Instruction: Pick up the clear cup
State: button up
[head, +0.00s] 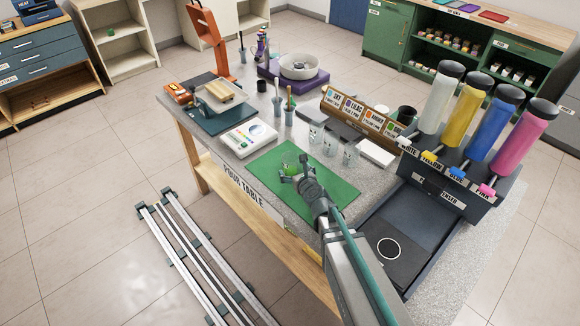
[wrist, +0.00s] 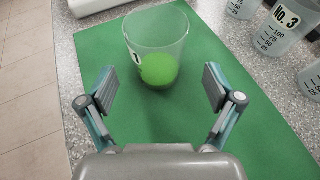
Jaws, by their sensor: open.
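A clear cup (wrist: 157,42) with green liquid in its lower part stands upright on a green mat (wrist: 221,72). Part of a dark mark on a white label shows at its left side. In the head view the clear cup (head: 291,162) is small and partly behind my gripper (head: 296,178). In the wrist view my gripper (wrist: 158,90) is open, its two pads apart. The cup is just beyond the pads, between their lines, and neither pad appears to touch it.
Several clear graduated cups (head: 331,144) stand right of the mat; one in the wrist view reads No. 3 (wrist: 283,27). A white scale (head: 249,137) is at the left. A dispenser with coloured bottles (head: 479,120) stands at the right. The mat around the cup is clear.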

aim_at(293, 169)
jog(key=x, duration=0.5)
jog(key=shift+a+f, duration=0.1)
jog(key=shift+a, duration=0.05)
jog(key=c, duration=1.3)
